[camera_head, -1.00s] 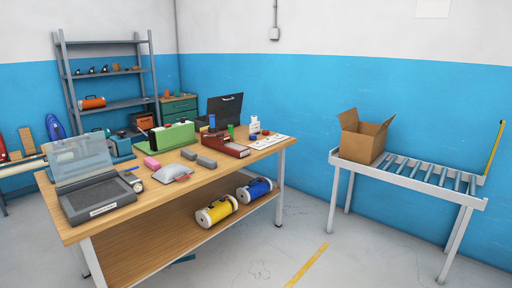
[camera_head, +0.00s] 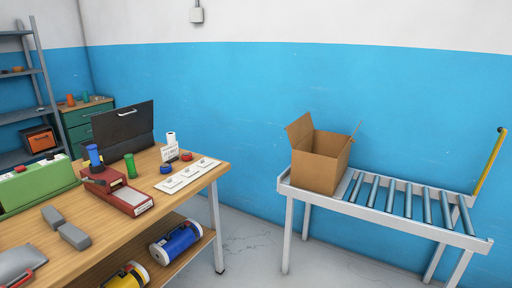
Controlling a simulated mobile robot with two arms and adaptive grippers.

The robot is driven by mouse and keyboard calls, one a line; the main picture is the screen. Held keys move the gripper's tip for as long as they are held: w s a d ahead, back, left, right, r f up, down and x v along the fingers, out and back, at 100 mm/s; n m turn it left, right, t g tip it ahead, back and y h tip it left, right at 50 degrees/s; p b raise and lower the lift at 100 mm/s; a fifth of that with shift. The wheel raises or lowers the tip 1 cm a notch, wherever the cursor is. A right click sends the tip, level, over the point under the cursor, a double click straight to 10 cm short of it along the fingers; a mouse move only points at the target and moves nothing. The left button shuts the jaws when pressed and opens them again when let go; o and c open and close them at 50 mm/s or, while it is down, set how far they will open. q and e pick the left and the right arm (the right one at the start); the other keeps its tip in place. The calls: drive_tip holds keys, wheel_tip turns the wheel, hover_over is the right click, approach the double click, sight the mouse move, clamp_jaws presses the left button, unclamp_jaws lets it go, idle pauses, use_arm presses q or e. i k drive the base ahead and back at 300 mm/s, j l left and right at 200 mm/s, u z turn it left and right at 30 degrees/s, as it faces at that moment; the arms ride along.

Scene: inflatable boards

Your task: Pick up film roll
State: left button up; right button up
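Two film-roll-like cylinders lie on the lower shelf of the wooden workbench. The blue roll (camera_head: 178,242) has pale ends and lies near the shelf's right end. The yellow roll (camera_head: 127,276) lies to its left, partly cut off by the bottom edge of the picture. Neither of my grippers is in view, so their state is not shown.
The workbench top (camera_head: 100,230) holds a red device (camera_head: 118,190), a green device (camera_head: 38,185), grey blocks (camera_head: 66,227) and a black open case (camera_head: 120,130). An open cardboard box (camera_head: 320,168) stands on a roller conveyor (camera_head: 400,202). Bare floor lies between bench and conveyor.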

sight(171, 137)
drive_tip(key=i+l+u, duration=0.1)
drive_tip(key=i+u, duration=0.2)
drive_tip(key=i, duration=0.25)
drive_tip(key=i+l+u, duration=0.25)
drive_tip(key=i, duration=0.25)
drive_tip(key=i+l+u, duration=0.3)
drive_tip(key=i, duration=0.2)
